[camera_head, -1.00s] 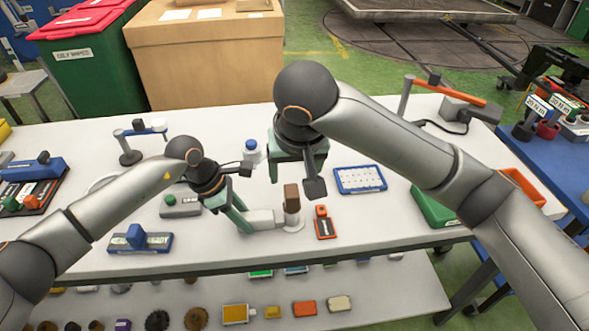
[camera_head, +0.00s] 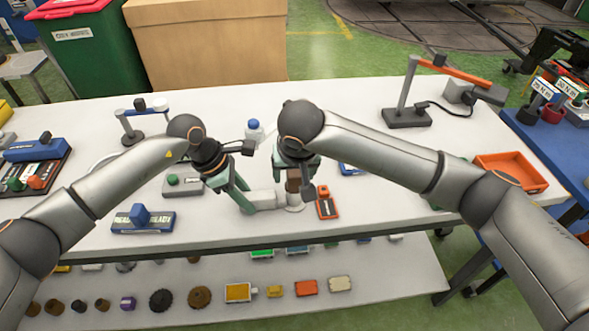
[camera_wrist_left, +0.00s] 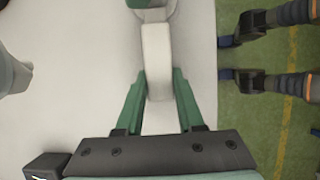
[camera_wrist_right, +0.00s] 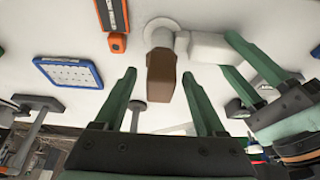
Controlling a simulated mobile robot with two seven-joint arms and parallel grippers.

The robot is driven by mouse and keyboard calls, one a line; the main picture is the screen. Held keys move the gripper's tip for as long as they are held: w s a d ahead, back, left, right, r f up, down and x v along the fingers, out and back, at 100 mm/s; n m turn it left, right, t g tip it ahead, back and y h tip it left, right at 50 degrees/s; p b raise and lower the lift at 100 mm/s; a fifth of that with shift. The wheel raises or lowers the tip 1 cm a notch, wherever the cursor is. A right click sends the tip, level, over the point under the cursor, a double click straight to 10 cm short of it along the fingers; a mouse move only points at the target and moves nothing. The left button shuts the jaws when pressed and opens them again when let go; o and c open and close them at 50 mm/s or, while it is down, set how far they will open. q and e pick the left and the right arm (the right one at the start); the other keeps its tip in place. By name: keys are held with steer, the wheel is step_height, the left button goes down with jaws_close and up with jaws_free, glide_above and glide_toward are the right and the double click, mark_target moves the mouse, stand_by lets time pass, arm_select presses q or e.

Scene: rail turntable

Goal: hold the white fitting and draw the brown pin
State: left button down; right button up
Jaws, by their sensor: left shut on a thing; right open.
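The white fitting (camera_head: 264,200) lies on the white table, with a round end on the right. My left gripper (camera_head: 243,203) is shut on its left part; the left wrist view shows the fitting (camera_wrist_left: 157,60) between both green fingers (camera_wrist_left: 160,90). The brown pin (camera_head: 293,181) stands upright at the fitting's round end. My right gripper (camera_head: 298,168) is over the pin, partly hiding it. In the right wrist view the pin (camera_wrist_right: 161,78) appears between the open green fingers (camera_wrist_right: 159,76), with gaps visible on both sides.
An orange-and-black device (camera_head: 326,205) lies close right of the pin. A blue-framed panel (camera_wrist_right: 68,72) is partly hidden behind my right arm in the head view. A blue-capped bottle (camera_head: 254,131) stands behind. A grey box with a green button (camera_head: 183,184) is left of the fitting.

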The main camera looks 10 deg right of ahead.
jaws_close()
stand_by(0.6)
stand_by(0.6)
steer(key=shift+r, duration=0.1)
